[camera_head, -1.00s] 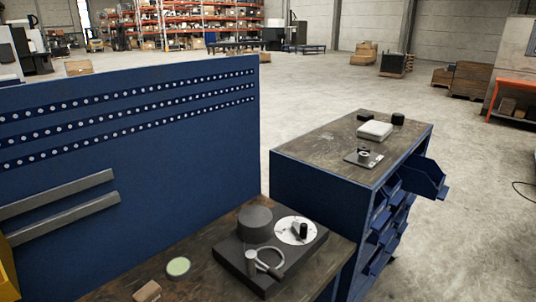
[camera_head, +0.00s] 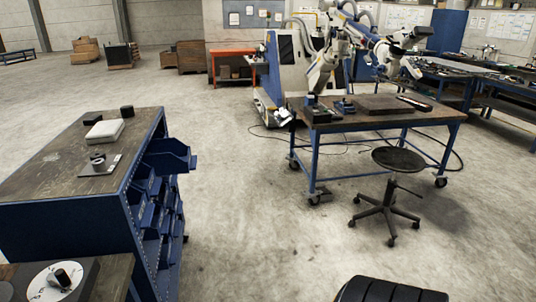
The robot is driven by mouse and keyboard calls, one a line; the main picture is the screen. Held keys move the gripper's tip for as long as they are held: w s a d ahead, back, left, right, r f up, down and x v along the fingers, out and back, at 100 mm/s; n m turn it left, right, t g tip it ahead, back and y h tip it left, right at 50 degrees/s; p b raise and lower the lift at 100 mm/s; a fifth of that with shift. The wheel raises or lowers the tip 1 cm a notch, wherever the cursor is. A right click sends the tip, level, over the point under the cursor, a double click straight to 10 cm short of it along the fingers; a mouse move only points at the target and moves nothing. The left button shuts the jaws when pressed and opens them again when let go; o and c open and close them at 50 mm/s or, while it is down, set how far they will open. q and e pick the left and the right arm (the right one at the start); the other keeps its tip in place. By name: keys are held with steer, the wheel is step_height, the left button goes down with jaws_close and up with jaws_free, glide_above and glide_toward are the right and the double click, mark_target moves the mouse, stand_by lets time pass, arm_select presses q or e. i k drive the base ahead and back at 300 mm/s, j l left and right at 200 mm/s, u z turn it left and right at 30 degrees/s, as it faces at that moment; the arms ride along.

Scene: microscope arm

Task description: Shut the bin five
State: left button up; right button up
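A blue cabinet (camera_head: 70,215) stands at the left with several blue bins in its right-hand face. One bin (camera_head: 172,156) in the top row sticks out far to the right, well beyond the others, and is open at the top. The bins below it (camera_head: 160,215) sit closer to the cabinet face. I cannot read any numbers, so I cannot tell which bin is five. Neither of my grippers is in view.
Clear concrete floor lies right of the cabinet. A stool (camera_head: 392,185) and a wheeled table (camera_head: 375,118) stand farther right.

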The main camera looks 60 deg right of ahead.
mark_target(170, 156)
steer(key=l+z, duration=0.7)
steer(key=i+l+z, duration=0.15)
steer(key=l+z, duration=0.15)
steer(key=i+l+u, duration=0.1)
steer(key=i, duration=0.3)
